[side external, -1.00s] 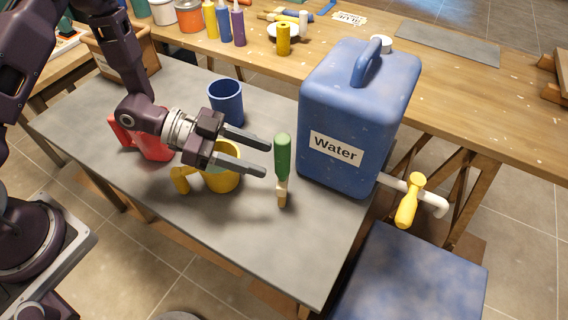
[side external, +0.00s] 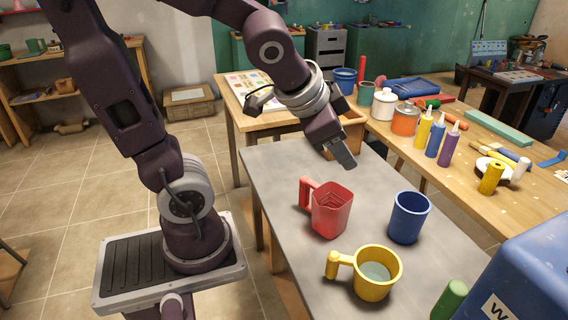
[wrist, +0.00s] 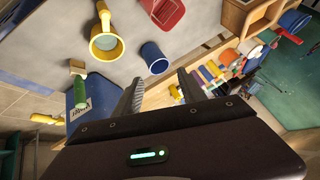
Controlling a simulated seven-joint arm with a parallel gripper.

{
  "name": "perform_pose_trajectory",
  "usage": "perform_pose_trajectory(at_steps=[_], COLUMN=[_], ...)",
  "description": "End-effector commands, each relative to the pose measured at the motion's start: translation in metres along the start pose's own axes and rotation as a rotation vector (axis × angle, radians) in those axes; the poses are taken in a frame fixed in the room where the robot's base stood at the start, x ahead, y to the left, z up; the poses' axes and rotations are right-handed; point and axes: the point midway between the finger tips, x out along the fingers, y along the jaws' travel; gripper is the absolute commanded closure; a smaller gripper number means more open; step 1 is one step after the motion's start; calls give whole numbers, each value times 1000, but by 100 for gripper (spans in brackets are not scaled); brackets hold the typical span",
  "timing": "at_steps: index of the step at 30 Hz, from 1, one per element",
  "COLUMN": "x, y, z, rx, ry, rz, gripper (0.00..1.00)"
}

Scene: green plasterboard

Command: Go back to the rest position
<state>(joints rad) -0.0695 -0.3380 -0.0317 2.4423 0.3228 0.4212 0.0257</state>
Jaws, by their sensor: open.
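My gripper (side external: 341,154) is raised above the far end of the grey table (side external: 270,165), behind the red jug. In the wrist view its two fingers (wrist: 160,88) are apart with nothing between them. The red jug (side external: 328,212), the blue cup (side external: 408,218) and the yellow handled cup (side external: 372,284) stand upright on the table, clear of the gripper. The yellow cup has pale greenish contents. The green-handled tool (side external: 449,300) is partly cut off at the bottom edge; it also shows in the wrist view (wrist: 80,84).
The blue water container (side external: 535,270) is at the lower right, partly out of frame. A wooden bench (side external: 470,165) behind holds paint cans, several bottles and a yellow roll. A wooden box (side external: 348,135) stands beyond my gripper. The air around my gripper looks free.

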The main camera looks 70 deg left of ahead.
Motion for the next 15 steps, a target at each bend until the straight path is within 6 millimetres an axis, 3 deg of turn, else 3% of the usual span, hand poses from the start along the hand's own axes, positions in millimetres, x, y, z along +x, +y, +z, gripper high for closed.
perform_pose_trajectory(at_steps=[1,3,6,9,15], x=[-28,-57,-82,-91,-91], y=[8,25,46,55,55], z=[17,44,68,78,78], rx=[-82,-183,-259,-284,-285], ry=[-14,-57,-95,-113,-116], rz=[19,76,148,183,184], gripper=[52,52,52,52,52])
